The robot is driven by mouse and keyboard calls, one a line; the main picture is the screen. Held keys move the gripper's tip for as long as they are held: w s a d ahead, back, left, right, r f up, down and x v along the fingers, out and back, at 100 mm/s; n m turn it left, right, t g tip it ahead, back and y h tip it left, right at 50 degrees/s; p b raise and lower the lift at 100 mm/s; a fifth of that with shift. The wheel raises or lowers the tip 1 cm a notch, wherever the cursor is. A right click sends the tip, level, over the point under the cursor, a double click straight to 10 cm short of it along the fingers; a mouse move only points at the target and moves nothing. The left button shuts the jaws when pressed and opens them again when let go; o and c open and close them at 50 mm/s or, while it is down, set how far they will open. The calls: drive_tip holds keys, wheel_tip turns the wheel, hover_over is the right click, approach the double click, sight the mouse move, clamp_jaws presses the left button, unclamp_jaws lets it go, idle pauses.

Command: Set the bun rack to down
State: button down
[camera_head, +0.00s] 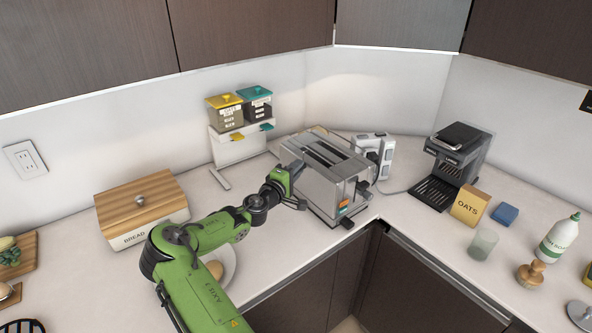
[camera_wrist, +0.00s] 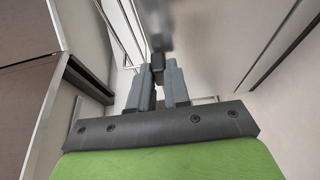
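The silver toaster (camera_head: 335,178) stands in the counter corner, with two long dark slots on top, a dark lever (camera_head: 365,186) and an orange button on its front end. I cannot clearly pick out the bun rack; thin metal rods (camera_wrist: 122,32) in the wrist view may belong to it. My gripper (camera_head: 299,200) is at the toaster's left side, close to its wall. In the wrist view its two grey fingers (camera_wrist: 160,75) stand near each other, with a small dark knob (camera_wrist: 157,64) at or just beyond the tips. Whether they grip it is unclear.
A canister stand (camera_head: 240,140) is behind, left of the toaster. A bread box (camera_head: 142,208) stands at the left. A coffee machine (camera_head: 452,165), an oats box (camera_head: 470,206) and a glass (camera_head: 482,245) are at the right. Some counter (camera_head: 275,245) is clear in front of my gripper.

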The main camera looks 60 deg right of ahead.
drive_tip(key=shift+f, duration=0.15)
wheel_tip(320, 180, down, 4)
drive_tip(key=b, duration=0.3)
drive_tip(key=shift+r, duration=0.2)
drive_tip(key=c, duration=1.1)
unclamp_jaws()
drive_tip(key=shift+a+r, duration=0.1)
drive_tip(key=shift+a, duration=0.05)
drive_tip(key=a, duration=1)
drive_tip(key=w+a, duration=0.1)
drive_tip(key=a, duration=0.4)
drive_tip(key=shift+w+a, duration=0.1)
drive_tip(key=shift+a, duration=0.15)
